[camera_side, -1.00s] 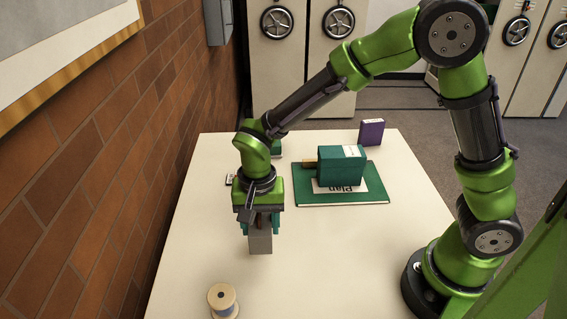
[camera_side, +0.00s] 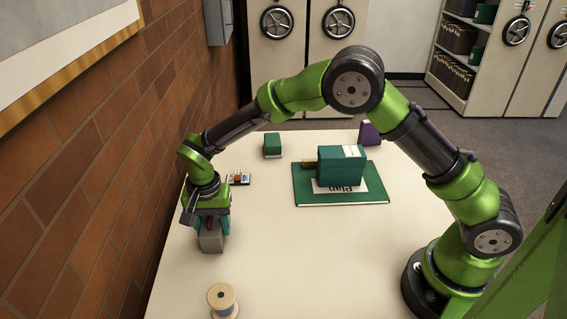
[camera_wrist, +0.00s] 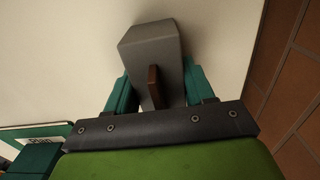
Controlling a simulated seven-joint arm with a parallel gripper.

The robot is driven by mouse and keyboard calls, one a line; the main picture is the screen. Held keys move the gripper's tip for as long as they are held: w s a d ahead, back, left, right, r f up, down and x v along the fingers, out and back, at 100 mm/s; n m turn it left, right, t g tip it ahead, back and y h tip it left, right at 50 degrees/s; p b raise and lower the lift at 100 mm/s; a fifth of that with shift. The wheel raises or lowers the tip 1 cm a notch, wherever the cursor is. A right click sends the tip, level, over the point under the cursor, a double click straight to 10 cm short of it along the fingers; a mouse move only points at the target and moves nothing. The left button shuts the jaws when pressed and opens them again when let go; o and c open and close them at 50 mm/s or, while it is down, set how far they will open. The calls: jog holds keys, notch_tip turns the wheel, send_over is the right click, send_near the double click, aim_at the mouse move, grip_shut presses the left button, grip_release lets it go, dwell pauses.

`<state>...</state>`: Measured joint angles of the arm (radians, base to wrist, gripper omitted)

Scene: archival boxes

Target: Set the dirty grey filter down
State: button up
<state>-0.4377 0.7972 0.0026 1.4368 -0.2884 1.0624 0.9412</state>
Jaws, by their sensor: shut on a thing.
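The dirty grey filter (camera_side: 211,241) is a grey block held under my gripper (camera_side: 212,222) at the left side of the table in the side view. In the wrist view the grey filter (camera_wrist: 152,48) sits between the two teal fingers of my gripper (camera_wrist: 158,90), which are shut on it. A brown strip (camera_wrist: 155,88) shows on the filter's near face. The filter's lower end is close to the tabletop; I cannot tell whether it touches.
A wooden spool (camera_side: 222,300) stands in front. A green box (camera_side: 272,145), a small card with coloured parts (camera_side: 239,179), a teal box (camera_side: 341,166) on a green folder (camera_side: 310,198) and a purple box (camera_side: 369,133) stand behind. A brick wall (camera_side: 110,190) runs along the left.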

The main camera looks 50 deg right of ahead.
jog(key=o, duration=1)
jog(key=shift+f, duration=0.1)
notch_tip(320, 180, up, 12)
jog(key=shift+f, duration=0.1)
jog(key=shift+d+r, duration=0.1)
jog(key=shift+r, duration=0.25)
jog(key=s+d+r+n+t+y, duration=0.2)
jog(key=s+d+r+n+t, duration=0.15)
jog(key=s+d+r, duration=1)
jog(key=s+d+f+t, duration=0.1)
jog(key=s, duration=0.1)
jog(key=s+d+f+n+t, duration=0.1)
jog(key=s+d, duration=0.1)
jog(key=s, duration=0.1)
jog(key=s+d+t, duration=0.1)
jog(key=s, duration=0.2)
jog(key=shift+s+d+f+n+t, duration=0.2)
jog(key=shift+f+n+t, duration=0.05)
jog(key=shift+f+t, duration=0.15)
